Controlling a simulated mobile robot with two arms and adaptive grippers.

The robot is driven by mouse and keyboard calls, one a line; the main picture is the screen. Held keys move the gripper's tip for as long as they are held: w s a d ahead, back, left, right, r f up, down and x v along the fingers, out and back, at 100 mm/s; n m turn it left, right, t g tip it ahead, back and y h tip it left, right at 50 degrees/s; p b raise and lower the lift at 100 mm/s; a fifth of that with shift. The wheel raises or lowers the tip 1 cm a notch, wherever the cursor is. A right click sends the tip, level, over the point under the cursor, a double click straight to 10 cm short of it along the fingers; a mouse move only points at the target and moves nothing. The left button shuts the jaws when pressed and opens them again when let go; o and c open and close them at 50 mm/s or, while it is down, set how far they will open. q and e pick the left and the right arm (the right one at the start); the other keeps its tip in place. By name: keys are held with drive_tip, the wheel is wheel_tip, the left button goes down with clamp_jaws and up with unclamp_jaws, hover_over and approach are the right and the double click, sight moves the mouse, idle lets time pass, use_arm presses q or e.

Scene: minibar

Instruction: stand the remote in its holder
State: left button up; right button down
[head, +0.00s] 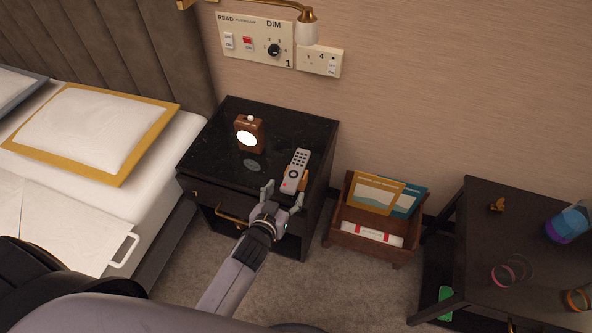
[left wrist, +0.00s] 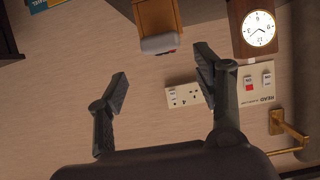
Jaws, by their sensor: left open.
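The grey remote (head: 296,168) is at the right side of the black nightstand, buttons facing up, red-button end toward me. Its orange-brown wooden holder (head: 304,182) shows partly beside and beneath it in the head view. In the upside-down left wrist view, the remote (left wrist: 160,43) shows end-on over the top of the holder (left wrist: 157,16). I cannot tell whether any of it is in the slot. My left gripper (head: 283,196) is open and empty at the remote's near end. In the wrist view its fingers (left wrist: 160,68) are apart, with the remote's end beyond the gap. My right gripper is out of view.
A wooden clock (head: 249,135) stands left of the remote on the nightstand (head: 222,160). A wooden rack (head: 350,224) with cards stands on the floor to the right. A dark table (head: 490,235) with cups is at far right; the bed (head: 165,190) is at left.

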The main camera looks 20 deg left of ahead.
sight(289, 184)
use_arm(q)
drive_tip(key=shift+a+f+x, duration=0.15)
drive_tip(key=shift+x, duration=1.3)
drive_tip(key=shift+a+f+x, duration=0.15)
drive_tip(key=shift+x, duration=1.35)
drive_tip(key=shift+s, duration=0.2)
drive_tip(key=shift+c, duration=0.3)
